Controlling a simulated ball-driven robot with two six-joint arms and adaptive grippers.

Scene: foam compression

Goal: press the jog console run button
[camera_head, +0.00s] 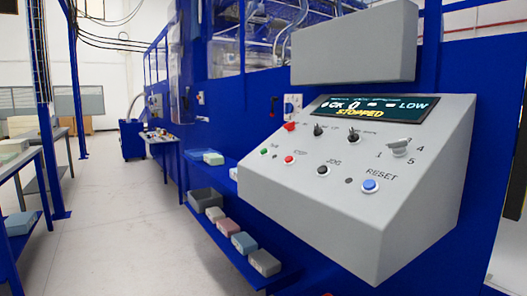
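The jog console (330,220) is a grey sloped box on the blue machine at the right. On its face, a small green button (264,151) is at the far left; its label is too small to read. A red button (289,160) sits to its right, then a black button (323,170) by the word JOG and a blue button (370,186) by RESET. The display (376,107) reads STOPPED in yellow, with LOW at the upper right. Neither gripper is in view, and nothing covers the buttons.
A grey box (355,45) hangs above the console. Below and left, a blue shelf (228,250) holds several coloured blocks and a dark bin (205,199). Blue racks (20,190) stand at the far left. The pale floor (120,220) between is clear.

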